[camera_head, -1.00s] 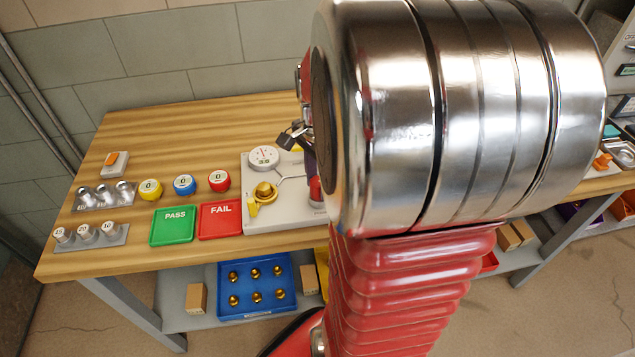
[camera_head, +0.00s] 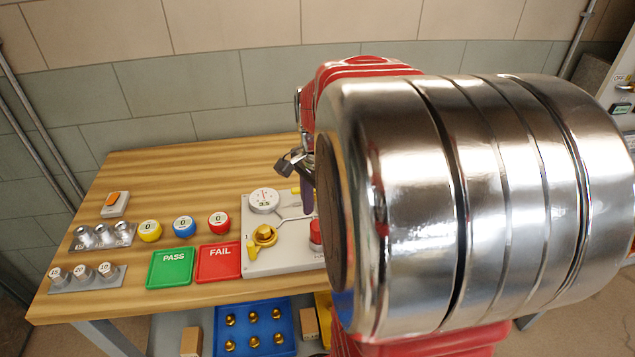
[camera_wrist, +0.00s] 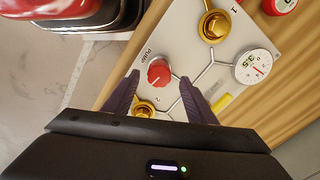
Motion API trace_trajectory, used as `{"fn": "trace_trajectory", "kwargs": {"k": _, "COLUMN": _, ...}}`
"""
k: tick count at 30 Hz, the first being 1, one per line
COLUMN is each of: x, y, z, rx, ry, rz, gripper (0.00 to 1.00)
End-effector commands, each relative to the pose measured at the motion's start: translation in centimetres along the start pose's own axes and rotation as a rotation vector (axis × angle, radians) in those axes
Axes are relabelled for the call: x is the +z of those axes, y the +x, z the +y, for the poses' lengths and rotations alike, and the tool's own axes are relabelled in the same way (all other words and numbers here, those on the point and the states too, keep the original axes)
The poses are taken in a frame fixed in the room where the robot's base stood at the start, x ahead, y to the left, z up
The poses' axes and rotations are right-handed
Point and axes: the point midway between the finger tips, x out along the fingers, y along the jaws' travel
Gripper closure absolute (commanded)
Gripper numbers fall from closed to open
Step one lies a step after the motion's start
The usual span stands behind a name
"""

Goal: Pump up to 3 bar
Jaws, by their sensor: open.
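The pump panel (camera_head: 255,262) is a pale plate at the bench's front edge. Its red pump knob (camera_wrist: 159,74) also shows in the head view (camera_head: 316,232), partly behind my arm. A round white gauge (camera_head: 264,200) shows small digits; in the wrist view the gauge (camera_wrist: 252,66) appears to read about 3.5. A gold valve with yellow lever (camera_head: 264,236) sits below the gauge in the head view. My gripper (camera_wrist: 159,77) is open, its purple fingertips apart on either side of the red knob in the picture. Whether they touch it is unclear.
Green PASS (camera_head: 170,268) and red FAIL (camera_head: 218,264) plates lie left of the panel. Yellow (camera_head: 150,231), blue (camera_head: 184,227) and red (camera_head: 219,222) round gauges stand behind them. A blue tray (camera_head: 255,318) sits below. My arm hides the right side.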

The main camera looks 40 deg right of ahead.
Motion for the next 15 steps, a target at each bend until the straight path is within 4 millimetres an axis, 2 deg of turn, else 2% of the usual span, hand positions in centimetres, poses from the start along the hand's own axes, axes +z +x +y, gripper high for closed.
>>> {"fn": "trace_trajectory", "kwargs": {"k": 9, "x": 0.0, "y": -5.8, "z": -0.2, "rx": -0.004, "ry": 0.0, "rz": 0.002, "gripper": 0.49}}
{"fn": "trace_trajectory", "kwargs": {"k": 15, "x": 0.0, "y": -8.6, "z": -0.2, "rx": -0.003, "ry": 0.0, "rz": 0.001, "gripper": 0.49}}
